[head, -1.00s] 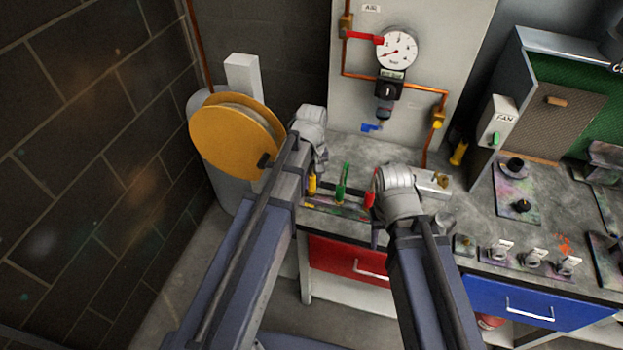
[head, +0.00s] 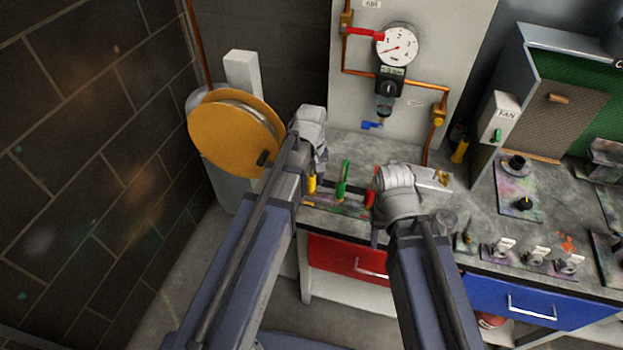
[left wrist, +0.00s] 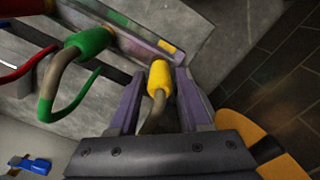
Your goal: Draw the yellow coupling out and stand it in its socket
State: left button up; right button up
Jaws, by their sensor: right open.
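The yellow coupling (head: 312,184) is at the left end of a row on the paint-stained strip along the bench front. In the left wrist view the yellow coupling (left wrist: 161,77) has a grey-brown hose coming off its near end. My left gripper (left wrist: 160,85) has a finger on each side of it; a narrow gap seems to show on one side, and contact cannot be told. In the head view my left gripper (head: 319,170) is over the row's left end. My right gripper (head: 376,236) is open at the bench front, partly hidden by its wrist. I cannot pick out the socket with certainty.
A green coupling (head: 343,178) and a red coupling (head: 369,197) stand right of the yellow one, with hoses visible in the left wrist view. An orange reel (head: 225,135) is left of my left arm. Tagged fittings (head: 535,257) line the bench at right.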

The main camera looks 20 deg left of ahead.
aim_at(311, 170)
pick_arm(q)
jog(key=shift+o, duration=1.2)
notch_tip(311, 170, up, 8)
jog(key=p, duration=0.8)
jog(key=shift+f, duration=0.1)
jog(key=shift+s+d+f+b, duration=0.2)
jog(key=shift+s+d+b, duration=0.05)
jog(key=shift+b, duration=0.05)
jog(key=s+d+f+m+y+b, duration=0.1)
jog(key=s+d+f+m+b, duration=0.4)
jog(key=s+d+m, duration=0.5)
jog(key=s, duration=0.3)
jog(key=shift+s+m, duration=0.3)
jog(key=shift+s, duration=0.1)
jog(key=shift+f, duration=0.1)
